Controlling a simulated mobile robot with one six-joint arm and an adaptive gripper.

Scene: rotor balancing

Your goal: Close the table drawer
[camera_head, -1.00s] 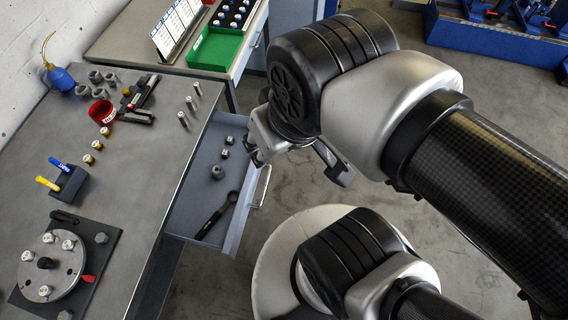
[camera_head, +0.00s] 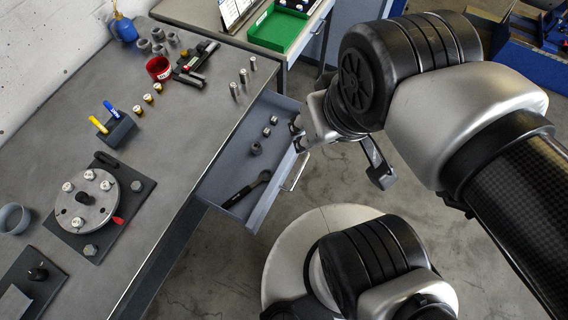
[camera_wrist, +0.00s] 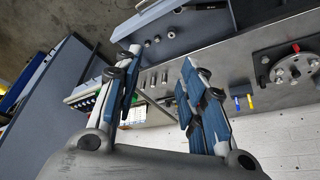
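The table drawer (camera_head: 228,165) stands pulled out from the side of the grey workbench (camera_head: 155,190). Its pale bar handle (camera_head: 296,172) is on the outer front. Several small metal parts and a dark wrench (camera_head: 247,188) lie inside. My gripper (camera_head: 318,140) is beside the drawer's far outer corner, above or near the front; contact cannot be told. In the wrist view, my gripper (camera_wrist: 160,60) has its two fingers wide apart with nothing between them. The drawer (camera_wrist: 185,27) shows there at the top, beyond the fingertips.
The bench holds a rotor fixture (camera_head: 85,203), a red cup (camera_head: 158,68), a blue bottle (camera_head: 124,28) and metal posts. A second table with a green tray (camera_head: 277,30) stands behind. The floor (camera_head: 225,275) in front of the drawer is partly clear.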

